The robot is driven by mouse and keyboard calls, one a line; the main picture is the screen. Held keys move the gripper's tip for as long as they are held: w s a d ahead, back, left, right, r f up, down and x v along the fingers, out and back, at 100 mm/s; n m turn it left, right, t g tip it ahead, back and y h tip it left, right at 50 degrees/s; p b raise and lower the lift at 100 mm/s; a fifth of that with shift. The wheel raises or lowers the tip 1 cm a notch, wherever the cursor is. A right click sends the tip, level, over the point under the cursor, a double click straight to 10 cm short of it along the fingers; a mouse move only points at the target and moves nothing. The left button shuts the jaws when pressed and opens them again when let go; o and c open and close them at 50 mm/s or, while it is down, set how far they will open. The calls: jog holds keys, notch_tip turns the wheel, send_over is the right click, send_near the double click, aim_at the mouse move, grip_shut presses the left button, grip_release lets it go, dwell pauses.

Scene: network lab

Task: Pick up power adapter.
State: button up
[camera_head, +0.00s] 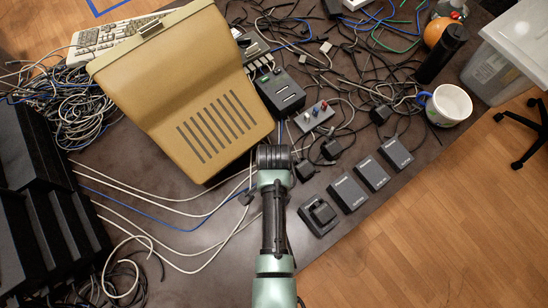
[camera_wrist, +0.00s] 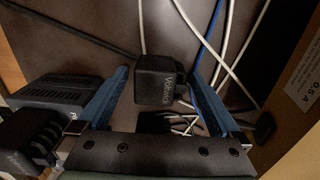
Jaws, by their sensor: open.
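A black block-shaped power adapter (camera_wrist: 158,80) with pale lettering lies between the two blue fingers of my gripper (camera_wrist: 159,100) in the wrist view. The fingers are apart and the gripper is open. I see gaps on both sides of the adapter; how far it sits below the fingertips is hard to tell. In the head view my gripper (camera_head: 274,157) points down over the table and its fingers are hidden. Small black adapters lie to its right, one close by (camera_head: 304,170) and one farther up (camera_head: 331,149). I cannot tell which one the wrist view shows.
A tan case (camera_head: 185,90) stands just left of my gripper. Black boxes (camera_head: 347,192) line the table's right edge. A black device (camera_head: 279,93), a knobbed grey box (camera_head: 315,115), a mug (camera_head: 447,104) and many loose cables crowd the table. Cables run below my fingers.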

jog(key=shift+c, duration=0.3)
jog(key=c, duration=1.5)
